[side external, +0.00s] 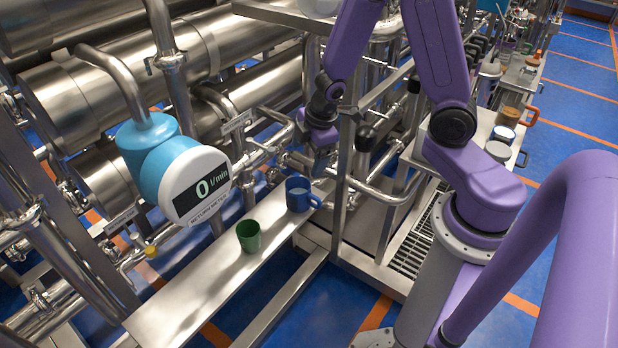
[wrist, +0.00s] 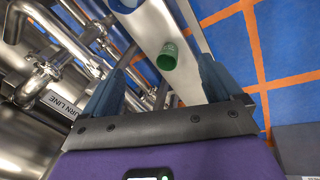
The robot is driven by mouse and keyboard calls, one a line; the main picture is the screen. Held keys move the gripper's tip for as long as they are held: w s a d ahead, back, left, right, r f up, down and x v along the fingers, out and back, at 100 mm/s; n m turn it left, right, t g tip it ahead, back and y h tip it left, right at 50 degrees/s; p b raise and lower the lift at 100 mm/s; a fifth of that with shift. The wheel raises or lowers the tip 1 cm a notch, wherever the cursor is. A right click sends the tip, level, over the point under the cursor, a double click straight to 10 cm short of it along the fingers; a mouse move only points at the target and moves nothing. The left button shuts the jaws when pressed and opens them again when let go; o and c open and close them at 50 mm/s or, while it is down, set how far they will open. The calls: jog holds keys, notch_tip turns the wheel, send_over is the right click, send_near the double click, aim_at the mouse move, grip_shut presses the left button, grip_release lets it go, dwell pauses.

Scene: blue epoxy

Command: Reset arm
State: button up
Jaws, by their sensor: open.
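My gripper (side external: 318,162) hangs above the right end of a narrow metal shelf, just over a blue mug (side external: 298,195). In the wrist view its two blue fingers (wrist: 165,70) are spread apart with nothing held between them. The blue mug stands upright on the shelf, with its handle to the right. A green cup (side external: 249,236) stands upright on the shelf, left of and nearer the camera than the mug. The green cup also shows in the wrist view (wrist: 167,56), beyond the fingers.
The metal shelf (side external: 190,302) is bare at its near left end. A blue and white flow meter (side external: 195,183) reading 0 sits beside it. Steel pipes and an upright post (side external: 343,190) crowd the gripper. Several mugs stand on a bench (side external: 480,133) at right.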

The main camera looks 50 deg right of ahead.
jog(key=s+a+r+g, duration=0.1)
jog(key=s+a+r, duration=0.1)
jog(key=s+r, duration=0.2)
jog(key=s+a+r+g, duration=0.1)
jog(key=s+r, duration=0.3)
jog(key=s, duration=0.7)
jog(key=s+a+r, duration=0.3)
jog(key=s+r, duration=0.1)
jog(key=s, duration=0.3)
jog(key=shift+s+a+r+m+g, duration=0.15)
jog(key=shift+s+r+m+g, duration=0.1)
jog(key=shift+r+m+g, duration=0.15)
